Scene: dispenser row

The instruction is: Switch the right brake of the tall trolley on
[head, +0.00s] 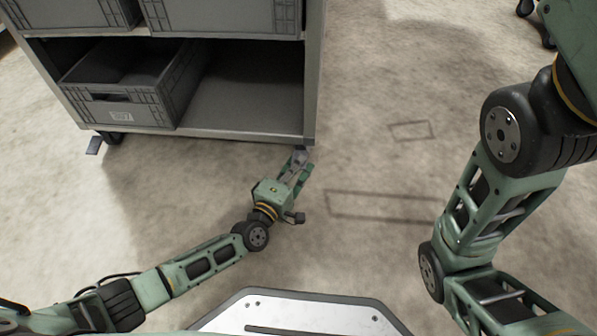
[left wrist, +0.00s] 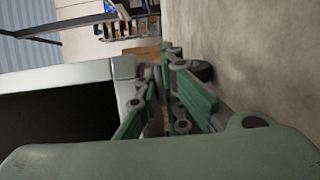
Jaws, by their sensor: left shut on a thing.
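The tall trolley (head: 225,131) is a grey shelf frame at the upper left of the head view, with its right front corner near the middle. My left gripper (head: 299,162) is at the foot of that corner, low over the floor. It is shut on the right brake (head: 299,156), a small grey pedal mostly hidden between the fingers. My right gripper is out of view.
The left brake pedal (head: 94,146) sticks out by the left front caster (head: 112,138). A grey crate (head: 130,100) stands on the lower shelf, with more crates (head: 222,15) above. The floor right of the trolley is clear, with faint rectangular markings (head: 380,207).

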